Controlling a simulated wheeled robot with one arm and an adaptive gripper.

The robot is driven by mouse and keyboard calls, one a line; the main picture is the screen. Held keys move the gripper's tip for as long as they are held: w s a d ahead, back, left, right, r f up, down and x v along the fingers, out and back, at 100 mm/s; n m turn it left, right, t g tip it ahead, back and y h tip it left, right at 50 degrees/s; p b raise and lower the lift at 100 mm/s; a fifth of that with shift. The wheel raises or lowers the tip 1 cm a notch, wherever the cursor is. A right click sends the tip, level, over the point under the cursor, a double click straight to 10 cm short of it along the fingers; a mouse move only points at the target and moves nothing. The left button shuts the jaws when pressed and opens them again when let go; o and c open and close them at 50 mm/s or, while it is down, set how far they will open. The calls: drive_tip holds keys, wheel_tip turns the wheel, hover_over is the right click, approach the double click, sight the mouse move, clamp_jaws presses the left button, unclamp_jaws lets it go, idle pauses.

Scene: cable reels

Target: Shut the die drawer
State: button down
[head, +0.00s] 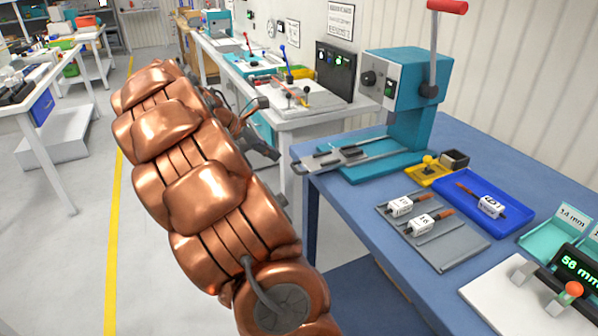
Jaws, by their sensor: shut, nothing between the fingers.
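The die drawer (335,159) is a grey tray with dark slots. It sticks out to the left from the base of the teal press (410,110), past the blue table's edge, so it stands open. Its front end with the handle (299,167) points toward my arm. My gripper (276,156) is dark and partly hidden behind my copper arm. It is shut and empty, just left of the drawer's front end. A small gap shows between them in the picture; I cannot tell the depth.
The blue table (350,215) holds a grey plate (458,243) with labelled dies, a blue tray (519,219), a yellow holder (425,178) and a white panel (500,296) with levers. A white bench (300,118) stands behind my gripper.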

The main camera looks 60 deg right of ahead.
drive_tip(key=d, duration=0.2)
approach(308, 171)
drive_tip(key=shift+n, duration=0.3)
drive_tip(key=x, duration=0.4)
drive_tip(key=shift+d+f+p, duration=0.15)
drive_tip(key=shift+p, duration=0.25)
drive_tip(key=shift+x, duration=0.95)
